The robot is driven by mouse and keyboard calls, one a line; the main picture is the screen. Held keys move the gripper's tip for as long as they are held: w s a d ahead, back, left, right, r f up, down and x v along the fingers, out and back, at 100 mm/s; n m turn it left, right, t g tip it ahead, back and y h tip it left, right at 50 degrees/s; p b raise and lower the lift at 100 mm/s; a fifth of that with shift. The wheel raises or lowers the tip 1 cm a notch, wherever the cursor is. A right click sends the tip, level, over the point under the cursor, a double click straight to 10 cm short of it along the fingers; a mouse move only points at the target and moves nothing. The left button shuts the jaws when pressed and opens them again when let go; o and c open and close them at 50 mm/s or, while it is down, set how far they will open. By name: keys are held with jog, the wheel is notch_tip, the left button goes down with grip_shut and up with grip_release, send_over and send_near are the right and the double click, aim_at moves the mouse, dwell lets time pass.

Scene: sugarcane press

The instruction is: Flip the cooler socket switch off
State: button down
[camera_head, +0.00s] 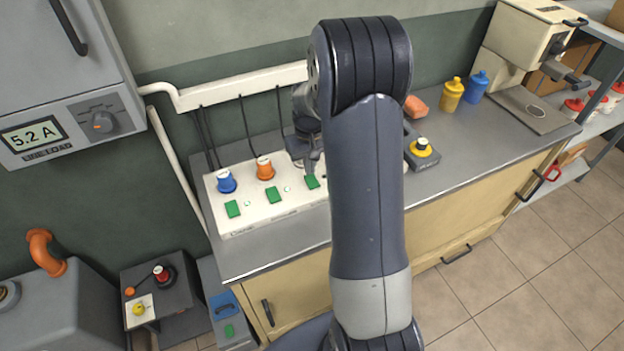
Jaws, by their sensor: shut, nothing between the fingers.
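A white socket panel (255,218) lies on the grey counter, with a blue plug (226,182) and an orange plug (265,169) in it. Green rocker switches sit in a row in front: a left one (232,209), a middle one (273,195) and a right one (312,182). The labels are too small to read, so I cannot tell which switch is the cooler's. My gripper (309,166) is shut and empty, pointing down just above or behind the right green switch; contact cannot be told. My arm hides the panel's right part.
Black cords hang from a white wall conduit (240,85) behind the panel. A meter cabinet (70,125) reads 5.2 A at left.

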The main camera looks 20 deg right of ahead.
jog(key=shift+f+b, duration=0.65)
jog(key=shift+f, duration=0.3)
dwell(0.5)
jog(key=shift+r, duration=0.15)
jog(key=shift+r+p, duration=2.6)
jog(key=shift+r, duration=0.85)
jog(key=shift+f, duration=0.15)
notch_tip(320, 180, down, 7)
jog(key=b, duration=0.5)
